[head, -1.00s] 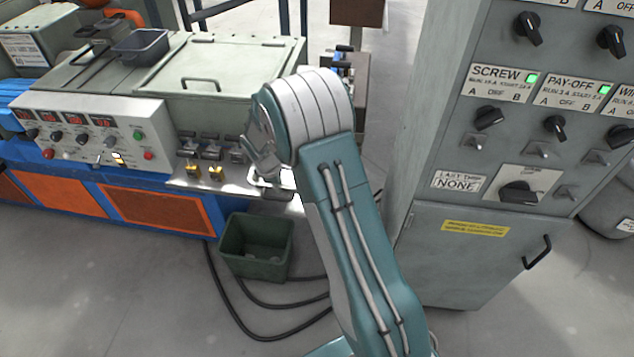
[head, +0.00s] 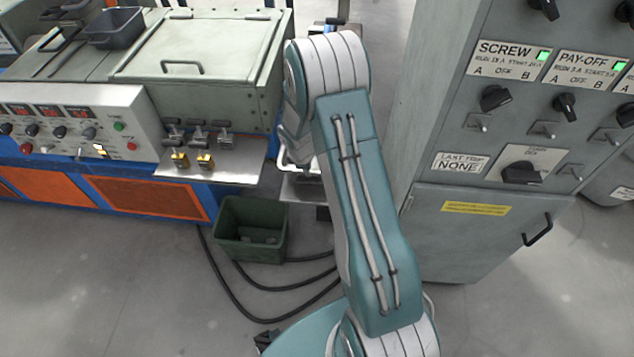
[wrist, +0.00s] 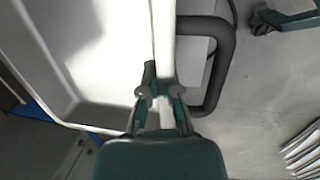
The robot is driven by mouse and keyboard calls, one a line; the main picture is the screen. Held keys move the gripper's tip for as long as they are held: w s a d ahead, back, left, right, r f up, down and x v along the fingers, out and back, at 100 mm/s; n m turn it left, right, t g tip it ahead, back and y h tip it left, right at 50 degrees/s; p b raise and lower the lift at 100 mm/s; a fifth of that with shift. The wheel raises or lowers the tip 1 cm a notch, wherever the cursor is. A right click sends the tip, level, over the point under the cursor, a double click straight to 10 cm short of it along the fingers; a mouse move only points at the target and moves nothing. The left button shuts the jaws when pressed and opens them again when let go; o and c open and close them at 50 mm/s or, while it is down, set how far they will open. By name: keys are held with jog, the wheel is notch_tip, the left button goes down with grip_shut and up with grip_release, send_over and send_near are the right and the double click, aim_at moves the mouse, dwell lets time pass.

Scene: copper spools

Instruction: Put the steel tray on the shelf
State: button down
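The steel tray (wrist: 108,50) fills the upper left of the wrist view, pale and shiny, with a raised rim and a dark bar handle (wrist: 222,65) outside it. My gripper (wrist: 163,92) has a finger on each side of the rim and looks shut on it. In the head view my arm hides most of the tray; only a bright bit of rim (head: 283,158) shows left of the arm. A steel ledge (head: 235,165) with brass pieces and clamps juts from the machine front, left of my arm. I cannot tell whether it is the task's shelf.
A green crate (head: 250,232) stands on the floor below the ledge, with black cables (head: 240,290) beside it. A tall grey control cabinet (head: 470,240) stands close on the right. A dark bin (head: 113,28) sits on the machine top. The front floor is open.

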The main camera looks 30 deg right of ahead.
jog(key=d+f, duration=0.1)
jog(key=s+d+f, duration=0.1)
jog(key=f, duration=0.1)
jog(key=shift+d+f, duration=0.15)
jog(key=shift+f, duration=1.45)
jog(key=c, duration=0.8)
grip_release()
jog(key=shift+f, duration=0.1)
